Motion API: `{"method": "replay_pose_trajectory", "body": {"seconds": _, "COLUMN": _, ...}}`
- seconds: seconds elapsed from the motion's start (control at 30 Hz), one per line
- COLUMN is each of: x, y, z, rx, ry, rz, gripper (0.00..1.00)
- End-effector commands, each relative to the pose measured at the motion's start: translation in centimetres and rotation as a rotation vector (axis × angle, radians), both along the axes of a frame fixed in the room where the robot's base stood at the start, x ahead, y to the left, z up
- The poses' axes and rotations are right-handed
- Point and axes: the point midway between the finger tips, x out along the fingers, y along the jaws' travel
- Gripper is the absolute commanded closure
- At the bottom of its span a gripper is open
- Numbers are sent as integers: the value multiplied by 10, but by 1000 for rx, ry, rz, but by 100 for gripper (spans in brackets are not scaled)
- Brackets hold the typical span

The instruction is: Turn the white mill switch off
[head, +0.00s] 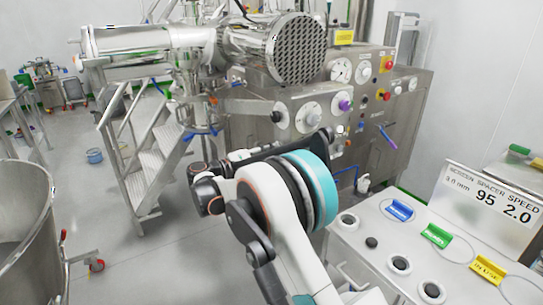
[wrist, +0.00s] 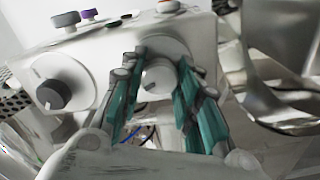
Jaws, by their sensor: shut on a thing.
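The white mill switch (wrist: 156,77) is a round white knob on a pale round dial plate on the steel control panel. In the wrist view it sits between the teal fingers of my gripper (wrist: 161,60), which is shut on it. A short dark mark shows on the knob's face. In the head view my arm's wrist hides most of my gripper. The dial's lettering is too small to read.
A dark grey knob (wrist: 53,95) on its own dial is left of the switch. A purple knob (head: 345,104) is to its right in the head view. Red and yellow controls (head: 387,63) sit farther right. Steel steps (head: 145,165) stand left; a labelled console (head: 375,235) is at front right.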

Motion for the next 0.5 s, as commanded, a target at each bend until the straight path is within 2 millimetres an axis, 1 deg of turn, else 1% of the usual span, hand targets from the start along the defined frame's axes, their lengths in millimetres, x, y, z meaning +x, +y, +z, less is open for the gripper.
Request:
{"method": "replay_pose_trajectory", "body": {"seconds": 0.2, "x": 0, "y": 1, "z": 0, "rx": -100, "ry": 149, "rz": 1, "gripper": 94}}
{"method": "replay_pose_trajectory", "body": {"seconds": 0.5, "x": 0, "y": 1, "z": 0, "rx": -198, "ry": 294, "rz": 1, "gripper": 94}}
